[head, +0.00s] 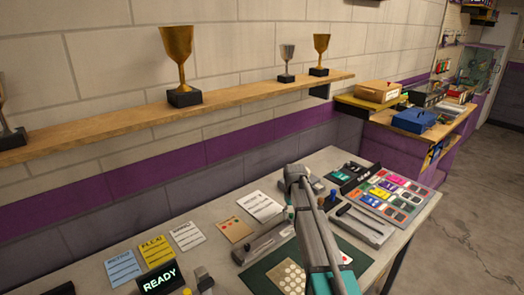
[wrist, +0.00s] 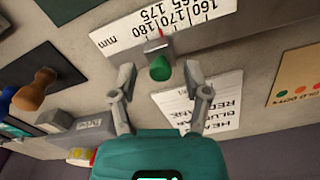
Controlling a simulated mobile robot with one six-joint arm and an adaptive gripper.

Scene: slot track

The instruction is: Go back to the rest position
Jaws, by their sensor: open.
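My gripper (wrist: 160,72) is open in the wrist view, its two grey fingers spread with nothing gripped between them. A green knob (wrist: 160,68) shows in the gap between the fingertips; I cannot tell how far it is from them. The knob stands by a white millimetre scale (wrist: 165,25) with marks around 160 to 180. In the head view my arm (head: 313,235) reaches over the grey workbench (head: 200,265), and its end mostly hides the gripper.
A long grey slotted unit (head: 262,243) lies left of my arm. A READY display (head: 160,279) stands front left. A shelf (head: 120,123) with trophies (head: 179,60) runs above the bench.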

